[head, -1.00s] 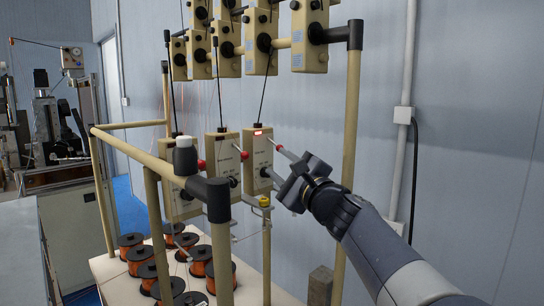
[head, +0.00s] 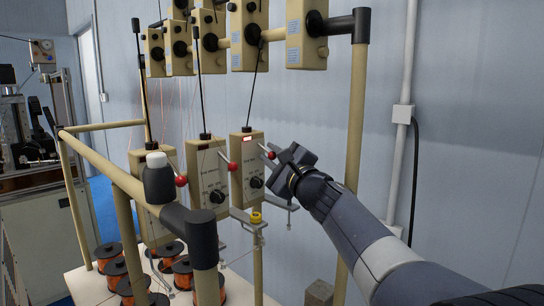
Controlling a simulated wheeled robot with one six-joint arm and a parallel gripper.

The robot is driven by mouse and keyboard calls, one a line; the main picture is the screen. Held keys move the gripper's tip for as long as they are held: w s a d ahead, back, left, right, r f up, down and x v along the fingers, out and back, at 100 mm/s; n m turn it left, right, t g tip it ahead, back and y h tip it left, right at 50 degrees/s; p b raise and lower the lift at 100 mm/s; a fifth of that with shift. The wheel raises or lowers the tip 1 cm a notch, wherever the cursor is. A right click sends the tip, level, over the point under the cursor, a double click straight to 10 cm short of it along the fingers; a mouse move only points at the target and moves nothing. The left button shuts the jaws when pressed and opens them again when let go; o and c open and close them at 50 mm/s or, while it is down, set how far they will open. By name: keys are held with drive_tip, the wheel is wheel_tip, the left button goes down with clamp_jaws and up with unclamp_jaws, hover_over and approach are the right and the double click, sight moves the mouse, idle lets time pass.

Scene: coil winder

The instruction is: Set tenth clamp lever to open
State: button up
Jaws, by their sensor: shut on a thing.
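A beige box (head: 247,178) with a lit red display and a black knob hangs at the right end of a row. A thin metal lever with a red ball (head: 270,155) sticks out from its upper right side. My gripper (head: 280,162) is at this lever from the right and is shut on it; the dark gripper body hides part of the contact. Similar boxes stand to the left, and levers with red balls (head: 181,181) show there too. I cannot tell from any label which lever is the tenth.
A beige pipe frame (head: 124,182) with black joints (head: 187,229) stands in front, and its right post (head: 354,120) is near my arm. Orange wire spools (head: 116,274) stand below. A conduit (head: 405,150) runs down the wall. More boxes (head: 306,35) hang above.

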clamp_jaws()
drive_tip(key=shift+r+p, duration=0.2)
drive_tip(key=shift+p, duration=0.3)
drive_tip(key=r+g+p, duration=0.1)
drive_tip(key=p, duration=0.3)
drive_tip(key=shift+s+d, duration=0.1)
drive_tip(key=shift+d, duration=0.05)
drive_tip(key=g+p, duration=0.1)
drive_tip(key=p, duration=0.1)
drive_tip(key=n+g+h+p, duration=0.1)
drive_tip(key=p, duration=0.1)
drive_tip(key=shift+s+r+h, duration=0.1)
drive_tip(key=shift+r+h, duration=0.2)
drive_tip(key=shift+r+n+g+h+p, duration=0.15)
drive_tip(key=shift+r+g+h+p, duration=0.15)
drive_tip(key=shift+g, duration=0.25)
drive_tip(key=shift+r+n+g+h+p, duration=0.15)
drive_tip(key=shift+g+h+p, duration=0.1)
drive_tip(key=shift+g+h, duration=0.25)
drive_tip(key=shift+r+n+g+h, duration=0.3)
drive_tip(key=shift+r+g+h, duration=0.45)
drive_tip(key=shift+g+h, duration=0.4)
drive_tip(key=shift+w+g, duration=0.2)
drive_tip(key=shift+g, duration=0.1)
